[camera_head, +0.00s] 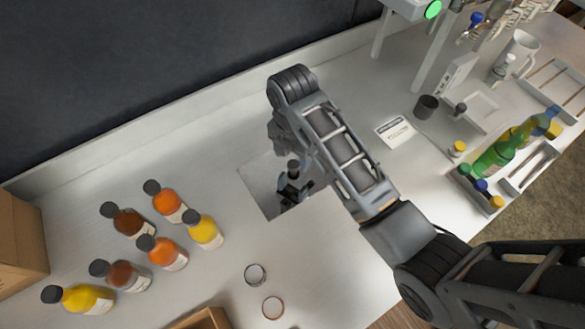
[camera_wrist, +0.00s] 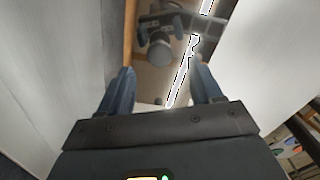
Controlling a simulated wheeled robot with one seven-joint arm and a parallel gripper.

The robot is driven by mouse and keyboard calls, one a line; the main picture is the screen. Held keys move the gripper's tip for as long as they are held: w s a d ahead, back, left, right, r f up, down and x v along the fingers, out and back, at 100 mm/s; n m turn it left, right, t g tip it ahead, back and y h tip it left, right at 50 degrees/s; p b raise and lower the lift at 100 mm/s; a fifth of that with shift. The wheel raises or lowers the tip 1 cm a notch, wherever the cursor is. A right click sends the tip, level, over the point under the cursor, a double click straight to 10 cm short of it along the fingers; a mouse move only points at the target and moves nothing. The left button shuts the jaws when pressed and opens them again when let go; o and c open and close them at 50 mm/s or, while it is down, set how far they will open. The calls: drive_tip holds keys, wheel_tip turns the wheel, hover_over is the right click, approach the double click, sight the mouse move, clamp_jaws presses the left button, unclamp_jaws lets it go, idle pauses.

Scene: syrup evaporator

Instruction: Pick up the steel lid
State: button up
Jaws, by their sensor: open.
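A flat, square, mirror-like plate (camera_head: 258,190), which looks like the steel lid, lies on the pale counter near the middle of the head view. My arm covers its right part. In the wrist view, the reflective surface (camera_wrist: 160,85) fills the space between and beyond my fingers and mirrors parts of my arm. My gripper (camera_wrist: 162,68) is open, with its two bluish fingers apart and nothing held. It is over the plate. Its fingertips are hard to tell from their reflection in the head view, and I cannot tell the height of the gap.
Several bottles with dark caps (camera_head: 165,252) stand at left. Two small rings (camera_head: 255,274) lie below the plate. A white card (camera_head: 395,131), a dark cup (camera_head: 425,107) and green bottles (camera_head: 495,155) are at right. A dark wall (camera_head: 130,80) rises behind. Counter between bottles and plate is clear.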

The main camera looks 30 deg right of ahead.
sight(294, 164)
drive_tip(key=shift+d+f, duration=0.2)
drive_tip(key=shift+f, duration=2.45)
clamp_jaws()
